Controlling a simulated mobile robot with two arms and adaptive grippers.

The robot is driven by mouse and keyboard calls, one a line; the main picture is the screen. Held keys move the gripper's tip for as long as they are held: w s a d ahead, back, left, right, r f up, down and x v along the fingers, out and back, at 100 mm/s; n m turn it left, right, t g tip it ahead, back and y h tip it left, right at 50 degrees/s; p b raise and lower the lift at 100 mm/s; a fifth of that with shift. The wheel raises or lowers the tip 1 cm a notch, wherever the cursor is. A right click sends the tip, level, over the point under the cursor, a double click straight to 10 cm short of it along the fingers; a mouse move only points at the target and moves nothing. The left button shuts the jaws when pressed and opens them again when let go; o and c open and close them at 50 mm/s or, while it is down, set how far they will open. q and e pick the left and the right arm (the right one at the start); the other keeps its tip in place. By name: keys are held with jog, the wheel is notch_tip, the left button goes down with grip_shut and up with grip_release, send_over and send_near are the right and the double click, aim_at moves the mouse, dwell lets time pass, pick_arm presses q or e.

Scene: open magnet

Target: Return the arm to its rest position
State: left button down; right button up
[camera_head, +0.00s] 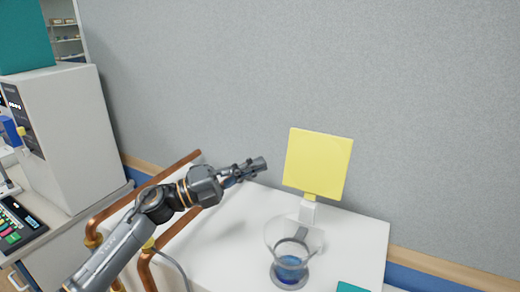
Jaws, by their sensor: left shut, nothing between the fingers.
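My left arm comes in from the lower left and reaches over the white surface. My left gripper (259,165) is shut and empty, held in the air left of a yellow square panel (318,163). It points to the right, with a gap between it and the panel. My right gripper is not in view.
A glass vessel with blue at its bottom (290,266) stands on the white block (225,262). Copper pipes (98,240) run along its left side. A pale cabinet (68,135) stands at left, beside a keypad (15,225). A grey wall (400,100) is behind.

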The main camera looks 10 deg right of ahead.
pick_arm(q)
jog(key=s+a+f+n+t+y, duration=0.2)
jog(key=a+f+n+t+y, duration=0.4)
jog(key=a+f+n+y, duration=0.65)
jog(key=s+a+f+n+t+y, duration=0.3)
jog(key=a+f+n+t+y, duration=0.45)
jog(key=n, duration=0.95)
jog(key=s+a+f+n+g, duration=0.2)
jog(key=s+f+g, duration=0.3)
jog(key=s, duration=0.5)
jog(key=s+a+f+n+g, duration=0.15)
jog(key=s+f+g, duration=0.35)
jog(key=s, duration=0.5)
jog(key=s+a+f+n+g, duration=0.1)
jog(key=s+a+f+g, duration=0.1)
jog(key=s+f+g, duration=0.5)
jog(key=s+f+t+b, duration=0.2)
jog(key=s+f+b, duration=0.1)
jog(key=f, duration=2.5)
jog(key=s+a+f+g+b, duration=0.1)
jog(key=s+a+f, duration=0.1)
jog(key=s+f, duration=1.5)
jog(key=shift+a+f+b, duration=0.3)
jog(key=shift+a+f, duration=0.1)
jog(key=shift+f, duration=0.3)
